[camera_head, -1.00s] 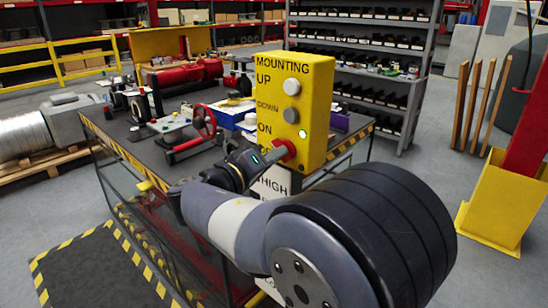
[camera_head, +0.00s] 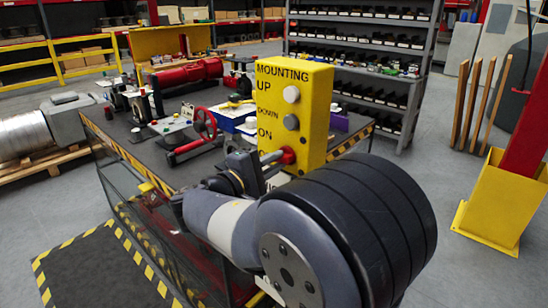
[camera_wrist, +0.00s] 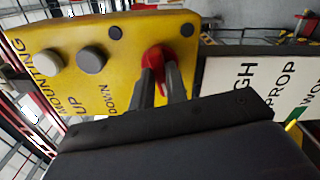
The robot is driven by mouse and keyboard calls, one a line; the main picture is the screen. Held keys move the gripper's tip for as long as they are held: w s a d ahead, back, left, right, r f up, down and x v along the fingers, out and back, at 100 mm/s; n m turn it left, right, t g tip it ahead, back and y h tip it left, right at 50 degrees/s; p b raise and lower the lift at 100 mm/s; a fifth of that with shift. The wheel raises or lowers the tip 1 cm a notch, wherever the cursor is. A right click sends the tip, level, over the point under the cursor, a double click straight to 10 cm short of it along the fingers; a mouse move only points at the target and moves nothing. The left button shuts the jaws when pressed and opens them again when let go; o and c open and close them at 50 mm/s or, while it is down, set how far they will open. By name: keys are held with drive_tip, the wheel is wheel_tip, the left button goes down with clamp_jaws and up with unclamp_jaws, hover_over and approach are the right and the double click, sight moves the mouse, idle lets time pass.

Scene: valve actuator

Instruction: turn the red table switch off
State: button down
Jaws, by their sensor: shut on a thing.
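The red switch (camera_head: 287,156) sits on the lower part of the yellow control box (camera_head: 318,120), beside the ON lettering. In the wrist view the red switch (camera_wrist: 154,56) is a round red knob. My gripper (camera_head: 278,160) reaches it from the lower left. In the wrist view my gripper's fingers (camera_wrist: 160,78) stand on either side of the knob's grip, shut on it and partly hiding it. No green light shows on the box. My arm hides the lower lettering in the head view.
A white button (camera_head: 291,94) and a grey button (camera_head: 291,121) sit above the switch. A sign (camera_wrist: 270,85) with large letters adjoins the box. The black workbench (camera_head: 110,128) carries a red handwheel (camera_head: 203,122) and other parts to the left.

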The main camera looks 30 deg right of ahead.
drive_tip(key=n+p, duration=0.2)
drive_tip(key=n, duration=0.2)
drive_tip(key=shift+n+p, duration=0.4)
drive_tip(key=shift+f, duration=0.1)
drive_tip(key=c, duration=1.4)
unclamp_jaws()
drive_tip(key=b+v, duration=0.1)
drive_tip(key=v, duration=0.9)
drive_tip(key=shift+a+b, duration=0.4)
drive_tip(key=shift+s+d, duration=0.1)
